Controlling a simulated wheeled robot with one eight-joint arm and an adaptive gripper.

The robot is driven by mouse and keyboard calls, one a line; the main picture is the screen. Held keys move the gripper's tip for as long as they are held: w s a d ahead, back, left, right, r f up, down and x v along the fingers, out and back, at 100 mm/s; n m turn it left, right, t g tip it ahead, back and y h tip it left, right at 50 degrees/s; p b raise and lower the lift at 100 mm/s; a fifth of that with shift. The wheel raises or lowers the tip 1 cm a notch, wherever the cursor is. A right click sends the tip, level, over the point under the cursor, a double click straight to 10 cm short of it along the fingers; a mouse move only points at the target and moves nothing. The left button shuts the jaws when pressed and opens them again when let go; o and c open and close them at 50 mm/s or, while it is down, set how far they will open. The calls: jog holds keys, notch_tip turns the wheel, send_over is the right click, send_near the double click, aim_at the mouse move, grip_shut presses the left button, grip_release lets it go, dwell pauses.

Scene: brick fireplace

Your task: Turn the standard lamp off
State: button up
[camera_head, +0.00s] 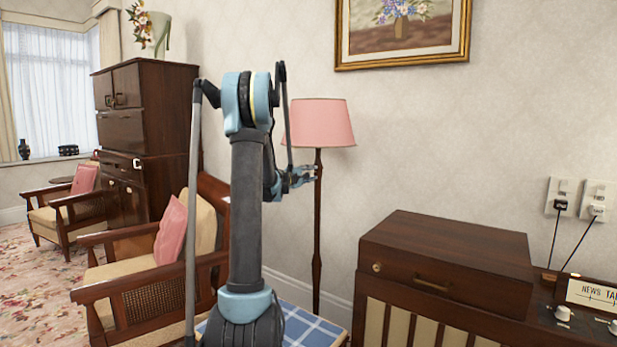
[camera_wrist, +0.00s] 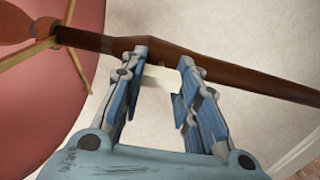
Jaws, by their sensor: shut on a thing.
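The standard lamp has a pink shade (camera_head: 320,122) on a dark wooden pole (camera_head: 317,235) and stands upright by the wall. I cannot tell from the shade whether it is lit. My gripper (camera_head: 308,174) is at the upper pole, a little below the shade. In the wrist view the pole (camera_wrist: 232,80) crosses just beyond my fingertips, with the shade (camera_wrist: 50,95) at the left. My fingers, some way apart, are shut on a small pale piece (camera_wrist: 158,77) beside the pole. Its exact shape is partly hidden by the fingers.
A blue checked table top (camera_head: 310,326) is below my arm. An armchair (camera_head: 135,275) with a pink cushion is at the left. A framed picture (camera_head: 402,62) hangs above.

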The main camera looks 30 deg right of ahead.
jog(key=shift+w+a+f, duration=0.1)
jog(key=shift+a, duration=0.05)
jog(key=o, duration=1.1)
jog(key=shift+c, duration=0.2)
jog(key=v, duration=1.2)
